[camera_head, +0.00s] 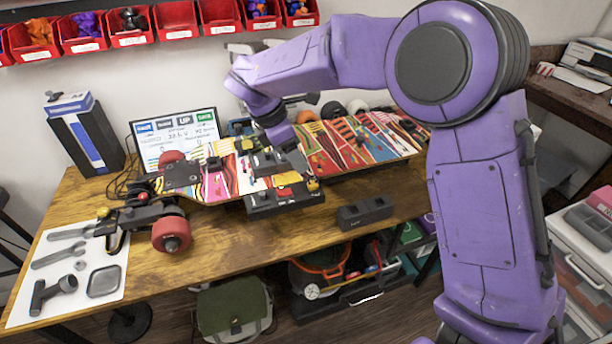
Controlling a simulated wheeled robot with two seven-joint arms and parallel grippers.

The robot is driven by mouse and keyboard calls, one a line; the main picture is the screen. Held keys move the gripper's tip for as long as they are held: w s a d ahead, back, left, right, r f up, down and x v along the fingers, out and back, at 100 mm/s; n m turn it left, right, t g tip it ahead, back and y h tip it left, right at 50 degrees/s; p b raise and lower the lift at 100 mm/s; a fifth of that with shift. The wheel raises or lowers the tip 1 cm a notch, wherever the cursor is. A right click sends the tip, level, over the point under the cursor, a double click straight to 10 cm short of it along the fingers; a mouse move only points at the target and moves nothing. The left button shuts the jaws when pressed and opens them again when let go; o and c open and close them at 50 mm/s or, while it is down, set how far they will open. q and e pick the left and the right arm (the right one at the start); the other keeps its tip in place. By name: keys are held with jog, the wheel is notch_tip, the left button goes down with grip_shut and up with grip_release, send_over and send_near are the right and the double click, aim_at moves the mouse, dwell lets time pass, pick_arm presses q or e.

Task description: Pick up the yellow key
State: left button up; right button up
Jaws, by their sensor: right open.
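My right arm reaches in from the right, and its dark gripper (276,163) points down over the middle of the colourful skateboard deck (352,140). The gripper is open, and I see nothing held in it. A small yellow thing (313,185) shows just right of and below the gripper, at the near edge of the deck by a dark box (284,201). It may be the yellow key, but it is too small to tell its shape. The gripper and wrist hide part of the deck. My left gripper is not in view.
The deck lies across the wooden workbench (225,228), with a red wheel (171,234) at its left end. A screen (176,135) stands behind. A tool mat (60,262) lies at left, and a black block (364,212) sits near the front edge. Red bins (130,37) hang above.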

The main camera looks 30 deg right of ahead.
aim_at(310, 176)
jog(key=shift+s+d+f, duration=0.3)
jog(key=shift+s+f, duration=0.05)
jog(key=shift+f, duration=0.2)
jog(key=shift+s+d+f, duration=0.25)
jog(key=shift+s+f, duration=0.1)
jog(key=shift+f, duration=0.2)
jog(key=p+x, duration=0.1)
jog(key=x, duration=0.1)
jog(key=p+x, duration=0.1)
jog(key=x, duration=0.2)
jog(key=shift+w+d+f, duration=0.1)
jog(key=shift+w+f, duration=0.05)
jog(key=shift+w, duration=0.05)
jog(key=shift+s+d+f, duration=0.15)
jog(key=shift+d+f, duration=0.1)
jog(key=shift+f, duration=0.05)
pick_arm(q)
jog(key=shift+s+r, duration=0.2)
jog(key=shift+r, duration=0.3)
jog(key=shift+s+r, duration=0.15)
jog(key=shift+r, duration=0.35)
pick_arm(e)
grip_shut()
